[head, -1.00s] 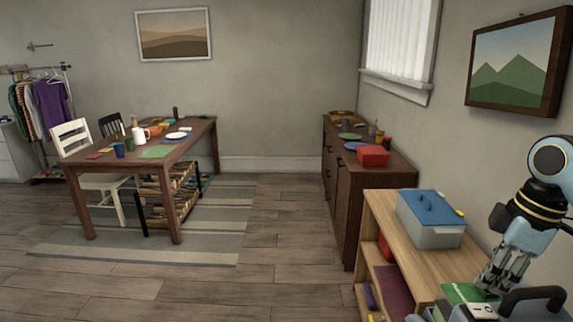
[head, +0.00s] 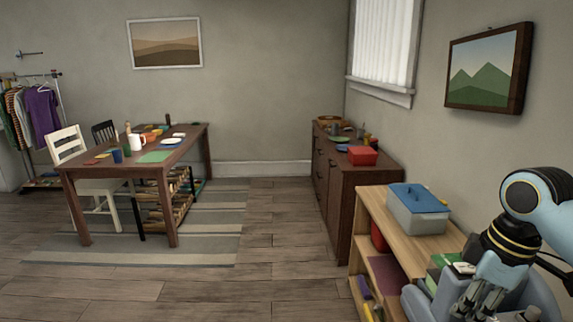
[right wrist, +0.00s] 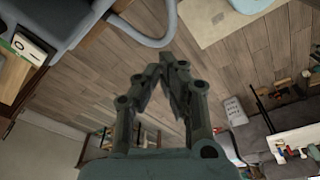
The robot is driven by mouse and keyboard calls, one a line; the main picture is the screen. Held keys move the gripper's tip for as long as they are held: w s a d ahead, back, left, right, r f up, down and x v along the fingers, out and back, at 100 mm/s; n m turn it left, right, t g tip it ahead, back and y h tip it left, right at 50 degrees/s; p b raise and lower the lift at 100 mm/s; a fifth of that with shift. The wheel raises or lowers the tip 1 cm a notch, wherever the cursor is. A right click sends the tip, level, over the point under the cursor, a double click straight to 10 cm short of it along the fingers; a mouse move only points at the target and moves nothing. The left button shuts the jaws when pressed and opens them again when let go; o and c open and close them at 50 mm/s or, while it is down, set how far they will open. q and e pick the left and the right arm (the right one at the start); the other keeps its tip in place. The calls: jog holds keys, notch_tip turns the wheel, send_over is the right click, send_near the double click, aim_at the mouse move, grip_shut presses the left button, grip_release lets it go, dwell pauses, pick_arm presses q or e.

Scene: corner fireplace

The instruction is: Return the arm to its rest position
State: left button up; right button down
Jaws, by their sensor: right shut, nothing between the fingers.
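My right arm comes in at the right edge of the head view. Its gripper (head: 474,302) points down near the bottom right, in front of the light wooden shelf (head: 398,262). In the right wrist view the gripper (right wrist: 163,72) has its fingertips close together with nothing between them, over the wooden floor. My left gripper is not in view.
A grey box with a blue lid (head: 417,208) stands on the shelf. A green item (head: 447,259) lies near its front end, close to my arm. A dark cabinet (head: 342,190) and a dining table (head: 160,165) stand farther off. The floor (head: 270,260) between is clear.

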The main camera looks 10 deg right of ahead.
jog(key=s+a+m+t+h, duration=0.1)
jog(key=s+a+m, duration=0.3)
jog(key=s, duration=0.5)
jog(key=s+a+m+t+h, duration=0.15)
jog(key=s+a+m, duration=0.25)
jog(key=s, duration=0.5)
notch_tip(320, 180, down, 39)
jog(key=s+d+m+g+b, duration=0.1)
jog(key=s+d+g+b, duration=0.15)
jog(key=b, duration=1.05)
pick_arm(q)
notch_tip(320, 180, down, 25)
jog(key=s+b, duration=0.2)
jog(key=b, duration=0.9)
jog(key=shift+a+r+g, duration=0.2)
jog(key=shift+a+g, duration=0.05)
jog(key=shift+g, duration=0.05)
pick_arm(e)
jog(key=s+f, duration=0.9)
jog(key=f, duration=0.4)
jog(key=s+d+f, duration=0.1)
jog(key=s+f, duration=0.8)
jog(key=f, duration=0.5)
jog(key=shift+y, duration=0.35)
jog(key=shift+s, duration=0.1)
